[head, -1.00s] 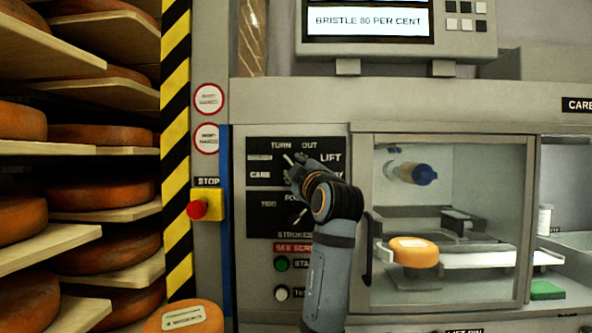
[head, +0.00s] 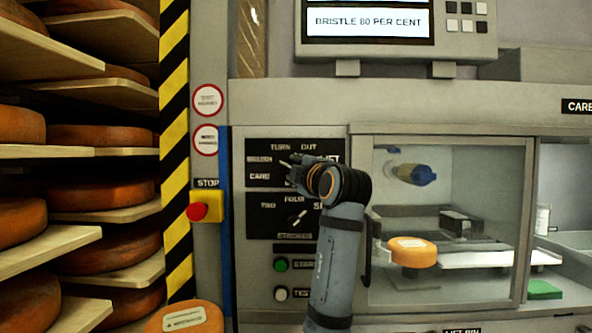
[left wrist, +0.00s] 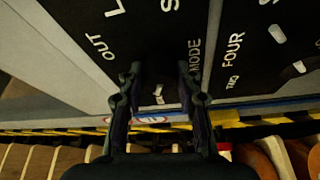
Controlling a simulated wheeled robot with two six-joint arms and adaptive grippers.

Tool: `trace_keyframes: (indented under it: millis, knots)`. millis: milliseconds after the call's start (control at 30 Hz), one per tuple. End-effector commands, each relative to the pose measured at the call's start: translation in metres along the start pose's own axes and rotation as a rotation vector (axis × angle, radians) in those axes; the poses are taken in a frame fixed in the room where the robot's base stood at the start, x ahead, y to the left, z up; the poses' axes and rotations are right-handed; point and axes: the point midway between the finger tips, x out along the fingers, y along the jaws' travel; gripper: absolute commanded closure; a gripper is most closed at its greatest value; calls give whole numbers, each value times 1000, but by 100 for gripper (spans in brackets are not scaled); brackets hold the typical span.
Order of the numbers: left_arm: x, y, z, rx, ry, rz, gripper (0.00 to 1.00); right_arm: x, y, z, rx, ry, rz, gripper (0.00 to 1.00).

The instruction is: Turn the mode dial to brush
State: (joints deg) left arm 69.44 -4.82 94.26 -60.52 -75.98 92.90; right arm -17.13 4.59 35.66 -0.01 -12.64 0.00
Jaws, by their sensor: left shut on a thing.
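The mode dial (head: 285,163) is on the upper black panel, mostly hidden by my left gripper (head: 290,160). Its white pointer appears to lie leftward, near the BRUSH label (head: 259,160); its exact angle is hard to read. The labels TURN, OUT and CARE show around it, and LIFT is partly covered. In the left wrist view, the fingers of my left gripper (left wrist: 162,85) are on either side of the dial's white mark (left wrist: 158,92), beside the word MODE. The gripper is shut on the dial. My right gripper is not in view.
The strokes dial (head: 297,216) is just below, with the green start button (head: 281,265) and white test button (head: 281,294) under it. A red stop button (head: 197,211) is to the left. A glazed cabinet (head: 450,165) with a cheese wheel (head: 412,251) stands right.

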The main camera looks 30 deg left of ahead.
Motion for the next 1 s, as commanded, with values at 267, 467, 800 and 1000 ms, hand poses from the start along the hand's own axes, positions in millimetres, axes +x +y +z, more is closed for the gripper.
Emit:
trace_keyframes:
  millis: [267,467,800,1000]
  knots:
    - [0,-1,1,1,-1,-2,58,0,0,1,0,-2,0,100]
    - [0,0,0,1,-1,-1,44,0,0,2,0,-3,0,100]
    - [-18,0,2,-1,-5,1,44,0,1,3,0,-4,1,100]
    - [-57,-1,2,-2,-7,-2,44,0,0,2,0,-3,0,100]
